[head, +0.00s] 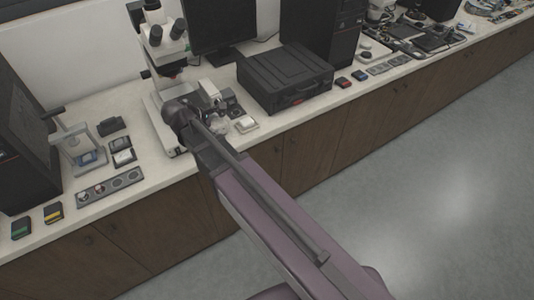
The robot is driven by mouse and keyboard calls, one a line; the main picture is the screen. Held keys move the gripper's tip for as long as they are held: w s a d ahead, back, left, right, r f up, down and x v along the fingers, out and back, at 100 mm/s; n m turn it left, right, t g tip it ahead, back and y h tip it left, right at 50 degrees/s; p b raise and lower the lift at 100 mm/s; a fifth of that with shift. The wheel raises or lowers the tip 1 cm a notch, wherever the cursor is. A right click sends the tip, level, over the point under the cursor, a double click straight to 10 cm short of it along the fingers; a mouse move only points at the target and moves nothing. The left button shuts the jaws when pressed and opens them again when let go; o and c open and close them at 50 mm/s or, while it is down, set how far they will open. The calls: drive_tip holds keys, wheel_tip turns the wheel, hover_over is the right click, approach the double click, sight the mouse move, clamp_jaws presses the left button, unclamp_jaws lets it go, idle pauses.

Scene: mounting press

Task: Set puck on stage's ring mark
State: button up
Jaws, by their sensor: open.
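The puck is not clearly identifiable; a grey strip (110,186) at the left front of the bench has several round spots, one whitish and one reddish. A small press-like frame (82,148) with a pale base stands behind it. A microscope (160,42) stands at the back, its pale base partly behind my arm. I cannot make out a ring mark on any stage. My arm reaches over the bench from the lower right. My gripper (217,122) is small and partly hidden by the arm, near the microscope base, with nothing visibly held.
A black case (284,78) lies right of my arm. Dark computer towers stand at the far left (22,150) and back (322,40). Green (21,228) and yellow-marked (53,212) small blocks lie near the left front edge. Small dark items (122,150) sit between press and microscope. The floor is clear.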

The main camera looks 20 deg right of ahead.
drive_tip(key=s+d+f+m+g+y, duration=0.2)
drive_tip(key=s+d+m+y, duration=0.1)
drive_tip(key=s+d+m, duration=0.3)
drive_tip(key=s+d+f+m+g+y, duration=0.2)
drive_tip(key=s+d+m+y, duration=0.2)
drive_tip(key=s+d+m, duration=0.3)
drive_tip(key=m, duration=0.4)
drive_tip(key=shift+s+d+f+g, duration=0.2)
drive_tip(key=shift+d+f+g, duration=0.1)
drive_tip(key=shift+d+f, duration=0.1)
